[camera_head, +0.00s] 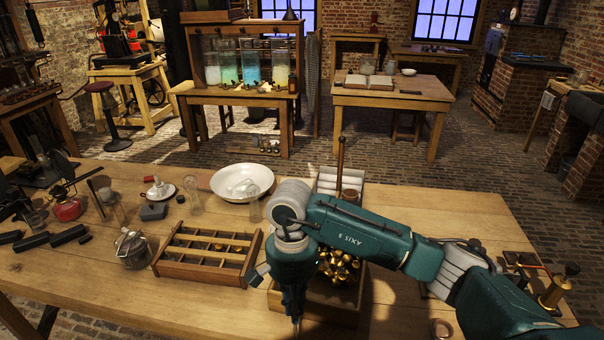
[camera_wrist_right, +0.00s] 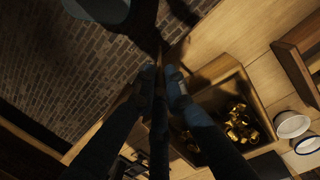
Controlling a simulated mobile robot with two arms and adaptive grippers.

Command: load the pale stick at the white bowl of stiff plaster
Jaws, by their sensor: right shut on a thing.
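The white bowl (camera_head: 242,182) sits on the near table, left of my right arm and clear of it. Its contents cannot be made out well. My right gripper (camera_head: 295,312) points down near the table's front edge, in front of the bowl. In the right wrist view its fingers (camera_wrist_right: 161,88) are shut on a thin stick (camera_wrist_right: 158,58), which looks dark in the shade; I cannot tell for sure that it is the pale one. My left gripper is not in view.
A compartmented wooden tray (camera_head: 208,257) lies left of my right gripper. A wooden box of brass pieces (camera_wrist_right: 235,122) is beside it. A glass jar (camera_head: 132,247) and a white dish (camera_head: 160,193) stand further left.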

